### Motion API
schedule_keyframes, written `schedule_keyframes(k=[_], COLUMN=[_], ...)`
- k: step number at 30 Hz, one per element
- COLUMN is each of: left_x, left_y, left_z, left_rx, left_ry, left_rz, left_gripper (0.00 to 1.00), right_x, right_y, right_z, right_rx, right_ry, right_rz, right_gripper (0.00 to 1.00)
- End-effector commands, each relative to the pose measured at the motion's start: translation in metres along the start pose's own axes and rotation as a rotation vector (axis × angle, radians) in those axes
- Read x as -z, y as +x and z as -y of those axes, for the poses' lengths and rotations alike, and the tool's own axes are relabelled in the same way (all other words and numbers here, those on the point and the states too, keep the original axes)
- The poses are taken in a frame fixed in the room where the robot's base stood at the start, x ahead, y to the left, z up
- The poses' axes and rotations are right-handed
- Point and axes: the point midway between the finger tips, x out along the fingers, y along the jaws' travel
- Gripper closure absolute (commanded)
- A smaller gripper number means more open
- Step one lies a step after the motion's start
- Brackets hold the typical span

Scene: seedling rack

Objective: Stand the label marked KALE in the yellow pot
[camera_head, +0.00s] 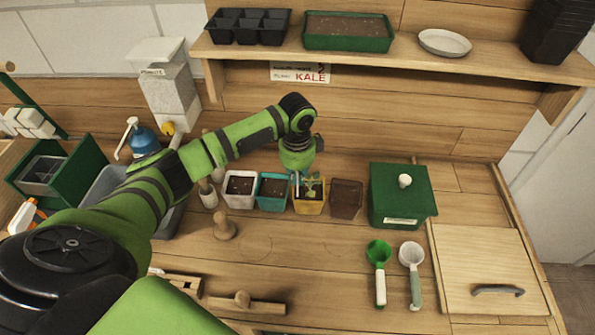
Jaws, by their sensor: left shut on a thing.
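The yellow pot (309,208) stands in a row of pots in the middle of the bench, with a small green seedling in it. My left gripper (300,173) points down just above the yellow pot. It is shut on a thin pale label (297,186), which is upright at the left side of the pot. The fingers are small and partly hidden. I cannot read the writing on the label, nor tell whether its lower end is in the soil. My right gripper is not in view.
A white pot (239,201) and a teal pot (271,204) stand left of the yellow pot, a brown pot (345,211) right. Beyond is a green lidded box (402,194). A KALE card (300,73) hangs below the shelf.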

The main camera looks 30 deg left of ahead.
Motion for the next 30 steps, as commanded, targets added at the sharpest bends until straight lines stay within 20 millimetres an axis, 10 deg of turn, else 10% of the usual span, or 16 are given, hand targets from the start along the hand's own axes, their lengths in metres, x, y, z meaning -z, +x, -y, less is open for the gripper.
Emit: schedule_keyframes(k=[30], left_x=[0.000], left_y=[0.054], left_z=[-0.003], left_rx=[-0.001], left_ry=[0.000], left_rz=[0.000], left_gripper=[1.00], right_x=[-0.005], right_y=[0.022], right_z=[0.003], right_rx=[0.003], right_ry=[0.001], right_rz=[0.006], right_gripper=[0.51])
